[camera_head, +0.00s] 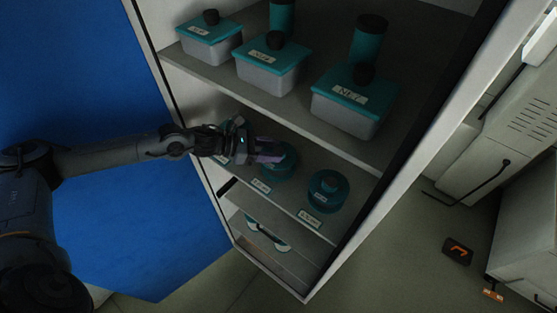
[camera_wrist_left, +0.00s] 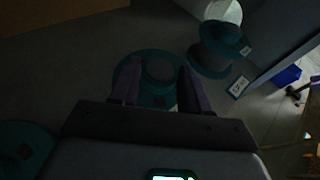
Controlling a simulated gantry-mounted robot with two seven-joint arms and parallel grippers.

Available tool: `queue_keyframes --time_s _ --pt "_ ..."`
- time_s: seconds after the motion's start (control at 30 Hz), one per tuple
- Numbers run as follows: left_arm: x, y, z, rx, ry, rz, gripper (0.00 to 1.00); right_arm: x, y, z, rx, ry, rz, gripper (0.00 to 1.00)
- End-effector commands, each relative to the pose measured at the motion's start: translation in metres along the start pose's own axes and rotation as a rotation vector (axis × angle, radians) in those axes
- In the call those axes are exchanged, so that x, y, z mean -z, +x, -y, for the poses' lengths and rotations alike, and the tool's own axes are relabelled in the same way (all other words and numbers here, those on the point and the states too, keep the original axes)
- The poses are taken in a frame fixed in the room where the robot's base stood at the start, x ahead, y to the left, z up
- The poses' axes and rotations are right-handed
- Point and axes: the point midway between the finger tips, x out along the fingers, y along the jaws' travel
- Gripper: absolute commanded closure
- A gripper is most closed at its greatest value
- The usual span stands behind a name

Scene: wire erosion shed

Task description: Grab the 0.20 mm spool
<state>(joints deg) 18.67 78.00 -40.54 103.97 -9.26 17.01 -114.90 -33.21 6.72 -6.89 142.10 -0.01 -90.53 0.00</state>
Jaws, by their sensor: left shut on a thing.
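Teal spools stand on the middle shelf of the cabinet in the head view. My left gripper (camera_head: 272,155) reaches in from the left and is shut on the middle spool (camera_head: 280,172). In the left wrist view the fingers (camera_wrist_left: 158,88) sit on either side of the hub of this spool (camera_wrist_left: 150,62). The right spool (camera_head: 328,190) stands apart, near the cabinet's right wall. Another spool (camera_head: 236,128) is partly hidden behind my left gripper. The shelf labels are too small to read, so I cannot tell which spool is 0.20 mm. My right gripper is out of view.
The upper shelf (camera_head: 222,69) holds teal-lidded boxes (camera_head: 272,65) and dark-capped teal bottles (camera_head: 368,42), close above my left arm. The cabinet's right wall (camera_head: 430,120) bounds the space. A lower shelf holds a pale round thing (camera_head: 266,236). Grey floor lies in front.

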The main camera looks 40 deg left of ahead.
Motion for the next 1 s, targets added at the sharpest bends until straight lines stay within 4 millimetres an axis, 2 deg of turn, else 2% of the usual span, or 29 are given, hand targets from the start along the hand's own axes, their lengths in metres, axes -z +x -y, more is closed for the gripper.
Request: queue_keyframes --time_s 0.03,0.1,0.13,0.67,0.97,1.0 --pt "0.000 0.000 0.000 0.000 0.000 0.000 0.88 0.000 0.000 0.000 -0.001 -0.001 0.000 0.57" --pt "0.000 0.000 0.000 0.000 0.000 0.000 0.99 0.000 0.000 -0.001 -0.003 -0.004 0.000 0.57" --pt "0.000 0.000 0.000 0.000 0.000 0.000 1.00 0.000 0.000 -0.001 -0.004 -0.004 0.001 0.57" --pt "-0.004 -0.001 -0.001 -0.001 0.004 0.007 1.00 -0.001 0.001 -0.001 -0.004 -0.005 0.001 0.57" --pt "-0.008 -0.005 0.002 -0.001 0.006 0.006 1.00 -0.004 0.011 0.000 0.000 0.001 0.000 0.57" --pt "-0.013 -0.007 0.002 -0.002 0.008 0.007 1.00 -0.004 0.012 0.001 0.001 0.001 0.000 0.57"
